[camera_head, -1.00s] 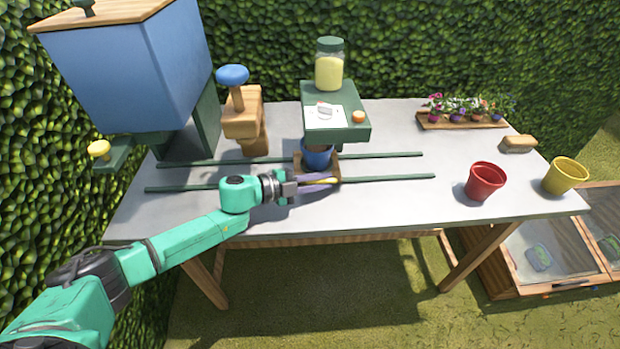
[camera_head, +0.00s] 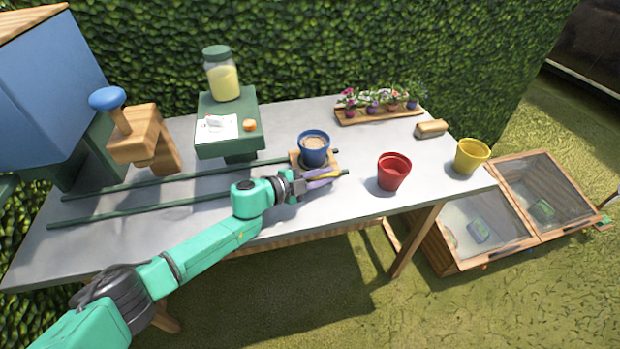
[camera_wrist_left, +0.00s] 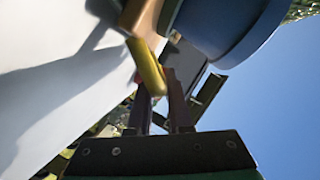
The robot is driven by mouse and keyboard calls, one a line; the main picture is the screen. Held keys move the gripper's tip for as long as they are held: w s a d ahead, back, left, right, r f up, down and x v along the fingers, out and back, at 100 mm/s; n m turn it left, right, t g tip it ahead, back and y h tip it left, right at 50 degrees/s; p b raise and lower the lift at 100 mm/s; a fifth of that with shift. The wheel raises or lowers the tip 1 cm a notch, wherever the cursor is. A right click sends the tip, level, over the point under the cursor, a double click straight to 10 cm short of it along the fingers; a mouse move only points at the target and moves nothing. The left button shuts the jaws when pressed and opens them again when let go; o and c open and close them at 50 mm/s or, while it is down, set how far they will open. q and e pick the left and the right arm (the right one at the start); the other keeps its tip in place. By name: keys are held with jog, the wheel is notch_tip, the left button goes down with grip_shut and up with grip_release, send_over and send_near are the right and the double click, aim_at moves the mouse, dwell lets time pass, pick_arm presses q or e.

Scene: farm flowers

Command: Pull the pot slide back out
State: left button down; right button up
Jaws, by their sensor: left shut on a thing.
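The pot slide (camera_head: 296,161) is a small wooden carriage near the right end of two dark green rails (camera_head: 185,205). A blue pot (camera_head: 314,151) stands upright on it with brown fill at its top. A yellow handle (camera_head: 326,174) sticks out at the slide's front. My left gripper (camera_head: 318,180) is shut on the handle, in front of the pot. In the left wrist view the handle (camera_wrist_left: 147,65) runs up from between the fingers, and the blue pot (camera_wrist_left: 225,25) is close at upper right. My right gripper is not in view.
A green stand (camera_head: 228,147) with a jar (camera_head: 221,75) rises left of the slide, and a wooden press with a blue knob (camera_head: 107,99) is farther left. A red pot (camera_head: 393,171) and yellow pot (camera_head: 471,156) stand to the right. A flower tray (camera_head: 380,115) lies behind.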

pick_arm(q)
jog(key=shift+w+d, duration=0.15)
jog(key=shift+d, duration=0.6)
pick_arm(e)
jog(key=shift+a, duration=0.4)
pick_arm(q)
jog(key=shift+r, duration=0.1)
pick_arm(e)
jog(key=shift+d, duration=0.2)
pick_arm(q)
jog(key=c, duration=1)
grip_release()
jog(key=shift+o, duration=0.8)
jog(key=shift+w+d, duration=0.1)
jog(key=shift+d, duration=0.1)
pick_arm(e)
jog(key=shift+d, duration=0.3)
pick_arm(q)
jog(key=shift+a, duration=0.1)
jog(key=shift+a, duration=0.2)
jog(key=v, duration=1.4)
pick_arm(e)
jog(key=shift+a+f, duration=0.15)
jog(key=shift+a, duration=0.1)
